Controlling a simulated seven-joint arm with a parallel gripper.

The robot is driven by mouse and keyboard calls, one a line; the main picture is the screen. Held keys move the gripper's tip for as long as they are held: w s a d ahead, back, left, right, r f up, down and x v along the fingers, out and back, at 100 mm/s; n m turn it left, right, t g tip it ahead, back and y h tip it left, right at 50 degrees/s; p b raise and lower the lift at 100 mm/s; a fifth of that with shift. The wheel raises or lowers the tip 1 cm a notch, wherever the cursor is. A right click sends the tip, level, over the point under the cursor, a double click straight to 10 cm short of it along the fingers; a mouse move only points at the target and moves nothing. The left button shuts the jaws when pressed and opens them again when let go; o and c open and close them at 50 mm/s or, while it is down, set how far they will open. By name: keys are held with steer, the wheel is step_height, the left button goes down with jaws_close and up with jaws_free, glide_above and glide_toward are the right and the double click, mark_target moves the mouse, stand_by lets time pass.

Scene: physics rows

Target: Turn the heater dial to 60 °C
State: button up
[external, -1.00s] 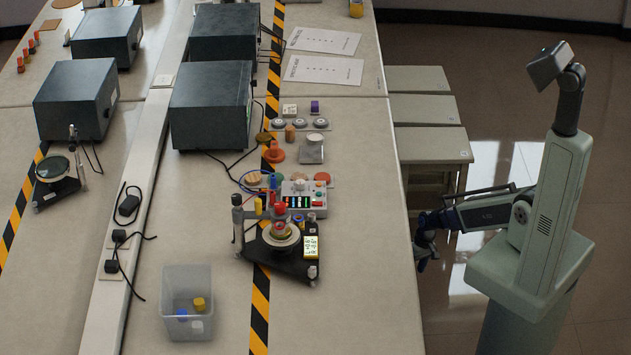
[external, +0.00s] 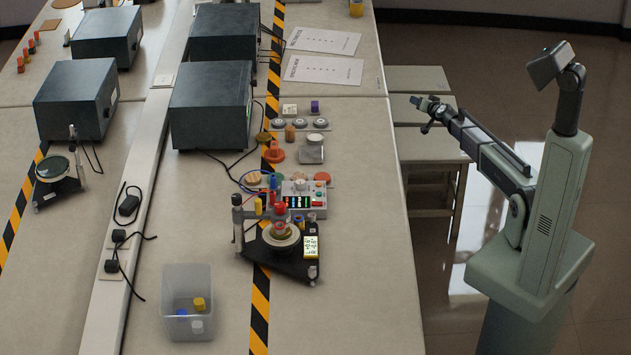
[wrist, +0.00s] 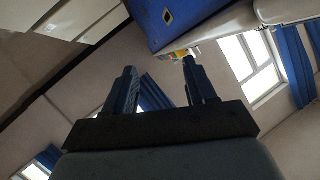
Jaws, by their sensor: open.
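The heater apparatus (external: 283,258) stands on the near part of the bench in the external view: a black base with a round top, upright posts and a lit display panel (external: 311,247). A small control box (external: 298,197) with coloured buttons and a knob stands just behind it. I cannot tell which part is the heater dial, and no temperature marks are readable. My gripper (external: 422,112) is raised beyond the bench's right edge, well apart from the apparatus. In the wrist view my gripper (wrist: 160,88) has its two fingers spread with nothing between them.
A clear bin (external: 187,318) with small coloured caps stands at the front. Several dark boxes (external: 210,108) and cables are at the left and back. Stools (external: 432,143) stand beside the bench below my arm. The bench's right strip is mostly clear.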

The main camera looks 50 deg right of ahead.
steer(key=w+d+r+n+t, duration=0.15)
steer(key=w+r, duration=0.35)
steer(key=r, duration=0.8)
steer(key=w+a+r+n+g+y, duration=0.1)
steer(key=w+a+n+y, duration=0.2)
steer(key=a, duration=0.7)
steer(key=w+a+r+n+y, duration=0.25)
steer(key=a+n, duration=0.25)
steer(key=a, duration=0.4)
steer(key=w+a+r+n+g+y, duration=0.15)
steer(key=a+n+y, duration=0.25)
steer(key=a, duration=0.6)
steer(key=n+g, duration=1.3)
steer(key=n, duration=0.4)
glide_toward(301, 181)
steer(key=shift+y, duration=0.35)
steer(key=x, duration=0.8)
steer(key=shift+d+f, duration=0.1)
steer(key=shift+f, duration=0.35)
